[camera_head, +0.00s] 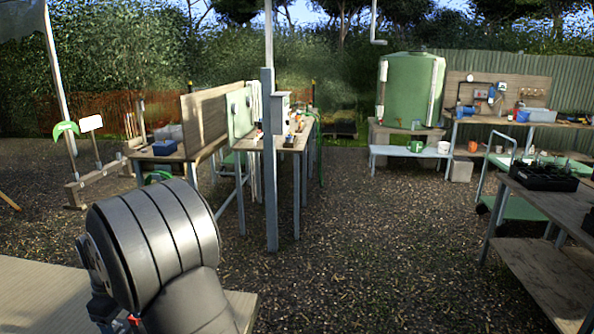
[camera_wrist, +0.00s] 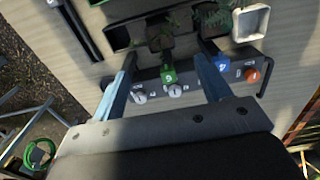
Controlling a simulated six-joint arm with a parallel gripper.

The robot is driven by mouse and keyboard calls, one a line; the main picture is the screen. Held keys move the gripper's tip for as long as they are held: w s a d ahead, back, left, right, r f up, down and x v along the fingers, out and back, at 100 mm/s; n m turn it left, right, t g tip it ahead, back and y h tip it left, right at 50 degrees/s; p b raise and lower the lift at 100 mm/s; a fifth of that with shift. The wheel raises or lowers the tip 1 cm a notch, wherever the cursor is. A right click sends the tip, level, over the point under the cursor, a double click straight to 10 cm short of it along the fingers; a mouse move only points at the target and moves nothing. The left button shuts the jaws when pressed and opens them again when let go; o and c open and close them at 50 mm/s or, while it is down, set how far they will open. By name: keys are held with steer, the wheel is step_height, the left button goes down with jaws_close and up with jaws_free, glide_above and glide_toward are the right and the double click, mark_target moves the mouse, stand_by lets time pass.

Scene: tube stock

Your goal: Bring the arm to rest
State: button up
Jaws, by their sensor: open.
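My gripper (camera_wrist: 168,55) shows in the wrist view with its two fingers spread apart and nothing held between them. It is over a pale wooden bench top (camera_wrist: 90,75). Beyond and between the fingers lies a dark strip (camera_wrist: 190,82) with numbered green, blue, orange and white pieces along it. In the head view my arm's dark grey link fills the lower left, and the gripper itself is out of sight there.
A dark tray with green plants (camera_wrist: 212,18) and a white square cup (camera_wrist: 250,22) are near the fingers. In the head view, a bench with a black crate (camera_head: 540,177) stands at right, a green tank (camera_head: 411,90) behind. Gravel ground (camera_head: 370,230) between is clear.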

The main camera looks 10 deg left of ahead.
step_height(320, 180, down, 16)
steer(key=shift+r, duration=0.15)
step_height(320, 180, up, 8)
steer(key=shift+r, duration=0.15)
stand_by(0.3)
steer(key=shift+f, duration=0.5)
step_height(320, 180, down, 6)
step_height(320, 180, up, 12)
steer(key=shift+r, duration=0.25)
stand_by(1.4)
